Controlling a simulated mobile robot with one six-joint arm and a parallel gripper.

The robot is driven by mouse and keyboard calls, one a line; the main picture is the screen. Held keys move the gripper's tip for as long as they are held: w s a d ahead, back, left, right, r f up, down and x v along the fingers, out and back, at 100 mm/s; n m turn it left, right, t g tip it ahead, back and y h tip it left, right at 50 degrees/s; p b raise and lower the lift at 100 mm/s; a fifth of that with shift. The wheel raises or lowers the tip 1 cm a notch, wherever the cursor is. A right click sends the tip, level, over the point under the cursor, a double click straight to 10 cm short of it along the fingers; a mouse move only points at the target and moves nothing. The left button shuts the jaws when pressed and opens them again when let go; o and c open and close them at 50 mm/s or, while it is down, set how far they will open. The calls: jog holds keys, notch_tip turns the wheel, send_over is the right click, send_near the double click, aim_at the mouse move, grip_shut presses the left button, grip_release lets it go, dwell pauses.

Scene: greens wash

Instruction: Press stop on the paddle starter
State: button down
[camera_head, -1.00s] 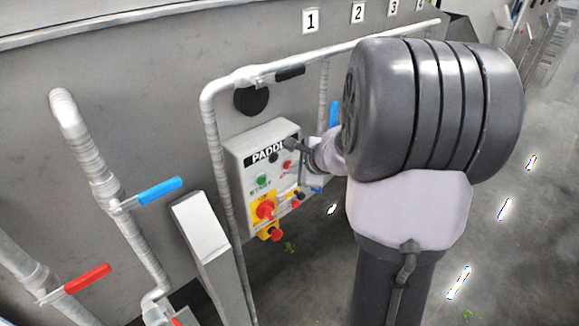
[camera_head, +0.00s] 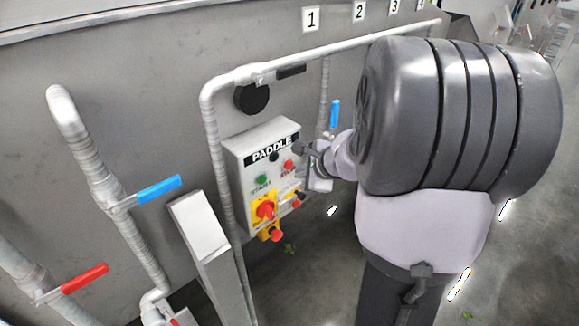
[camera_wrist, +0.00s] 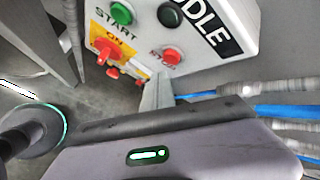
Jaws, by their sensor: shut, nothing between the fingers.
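The paddle starter (camera_head: 235,172) is a pale box on the grey wall, with a black PADDLE label (camera_head: 272,149). Its red stop button (camera_head: 289,165) shows at the upper right and its green start button (camera_head: 262,180) to the left. In the wrist view the stop button (camera_wrist: 171,54) lies just beyond the tips of my gripper (camera_wrist: 157,88), and the green button (camera_wrist: 121,13) is farther left. My gripper is shut and empty, pointing at the box near the stop button. A gap seems to show between tips and button; contact cannot be told for certain.
Below the buttons are a yellow-backed red rotary switch (camera_head: 264,210) and a red knob (camera_head: 276,235). A pipe (camera_head: 213,130) runs left of and above the box. Blue-handled (camera_head: 158,190) and red-handled (camera_head: 85,279) valves stand at left. Floor at right is open.

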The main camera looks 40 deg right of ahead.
jog(key=s+b, duration=0.1)
jog(key=s, duration=0.3)
jog(key=shift+s+d, duration=0.15)
dwell(0.5)
jog(key=a+f+n+y+b, duration=0.2)
jog(key=a+f+n+b, duration=0.3)
jog(key=a, duration=0.4)
jog(key=a+f+n+y+b, duration=0.15)
jog(key=a+n+b, duration=0.25)
jog(key=a+b, duration=0.45)
jog(key=s+a+f+n+g+b, duration=0.3)
jog(key=s+a+f+n+b, duration=0.8)
jog(key=s, duration=0.4)
jog(key=shift+s+a+f+n+b, duration=0.4)
jog(key=shift+a+f+b, duration=0.4)
jog(key=shift+a, duration=0.15)
